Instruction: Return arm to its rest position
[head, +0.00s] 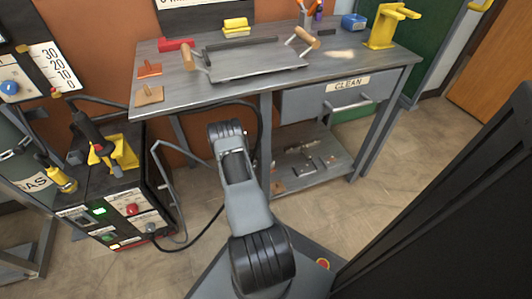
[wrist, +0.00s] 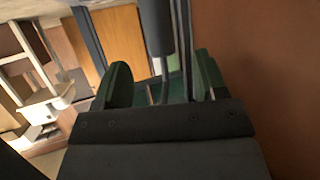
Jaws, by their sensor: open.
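My arm (head: 240,185) reaches from my base at the bottom of the head view toward the workbench's front. The arm's far end is at the bench front, and my gripper is hidden in that view. In the wrist view, my gripper (wrist: 163,80) has its two dark green fingers well apart. I see nothing held between them. A dark rounded piece and thin upright rods show beyond the fingers; I cannot tell what they are or how close they stand.
The grey workbench (head: 150,95) carries a metal tray (head: 252,60) with wooden handles and a yellow stand (head: 386,25). A drawer marked CLEAN (head: 348,86) is beneath. A welder box (head: 118,205) with a torch on top stands at left. Floor right of my arm is partly clear.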

